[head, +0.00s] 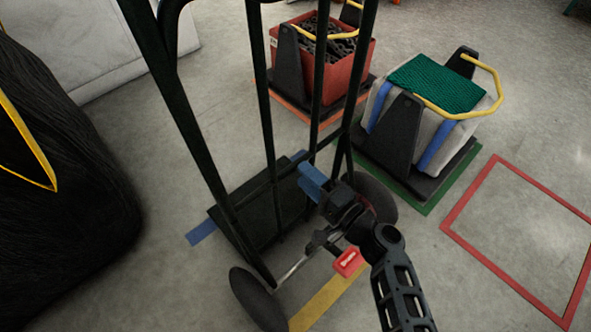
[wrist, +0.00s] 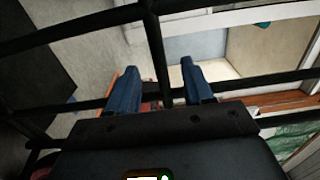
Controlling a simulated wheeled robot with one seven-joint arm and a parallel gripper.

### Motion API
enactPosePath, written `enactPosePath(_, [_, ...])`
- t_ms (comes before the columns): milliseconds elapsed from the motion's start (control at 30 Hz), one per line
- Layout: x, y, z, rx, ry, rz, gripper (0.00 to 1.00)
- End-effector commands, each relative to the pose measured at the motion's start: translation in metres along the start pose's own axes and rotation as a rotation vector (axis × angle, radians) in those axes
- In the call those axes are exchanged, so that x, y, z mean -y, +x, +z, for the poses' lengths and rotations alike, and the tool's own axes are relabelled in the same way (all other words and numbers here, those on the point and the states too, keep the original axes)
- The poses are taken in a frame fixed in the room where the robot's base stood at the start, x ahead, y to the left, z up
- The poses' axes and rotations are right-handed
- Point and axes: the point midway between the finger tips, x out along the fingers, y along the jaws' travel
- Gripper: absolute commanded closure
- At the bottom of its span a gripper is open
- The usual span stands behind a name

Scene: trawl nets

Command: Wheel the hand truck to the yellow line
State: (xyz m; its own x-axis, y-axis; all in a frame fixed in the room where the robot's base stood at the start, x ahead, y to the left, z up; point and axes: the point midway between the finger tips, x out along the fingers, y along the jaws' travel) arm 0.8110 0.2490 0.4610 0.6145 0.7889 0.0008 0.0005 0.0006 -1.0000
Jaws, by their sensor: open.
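The hand truck (head: 265,110) stands in the middle of the head view, a dark tubular frame with two black wheels and a flat toe plate (head: 240,215) near the floor. A red labelled piece (head: 348,262) shows low by its axle. The yellow line (head: 330,298) is on the floor behind the wheels, partly hidden by my arm. A blue strip (head: 201,233) lies by the toe plate. My gripper (head: 314,182) is at the truck's lower frame. In the wrist view its blue fingers (wrist: 159,78) are apart, with a dark upright bar appearing between them; contact cannot be told.
A red crate (head: 325,60) of dark chain and a pale load with green netting (head: 435,85) stand on dark bases beyond the truck. A black net heap (head: 60,190) fills the left. A red floor outline (head: 520,245) encloses clear floor at right.

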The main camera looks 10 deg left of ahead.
Motion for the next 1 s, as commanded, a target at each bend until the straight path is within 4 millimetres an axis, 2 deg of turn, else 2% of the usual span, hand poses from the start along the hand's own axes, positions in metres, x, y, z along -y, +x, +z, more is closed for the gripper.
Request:
enactPosePath(33, [-0.007, 0.011, 0.000, 0.002, -0.002, -0.001, 0.49])
enactPosePath(100, [-0.006, 0.024, -0.001, 0.001, -0.002, -0.002, 0.49])
enactPosePath(300, [-0.004, 0.049, 0.000, 0.001, -0.001, 0.000, 0.49])
enactPosePath(700, [-0.001, 0.056, 0.000, -0.001, 0.000, 0.001, 0.49])
enactPosePath(1000, [-0.001, 0.056, 0.000, -0.001, 0.000, 0.001, 0.78])
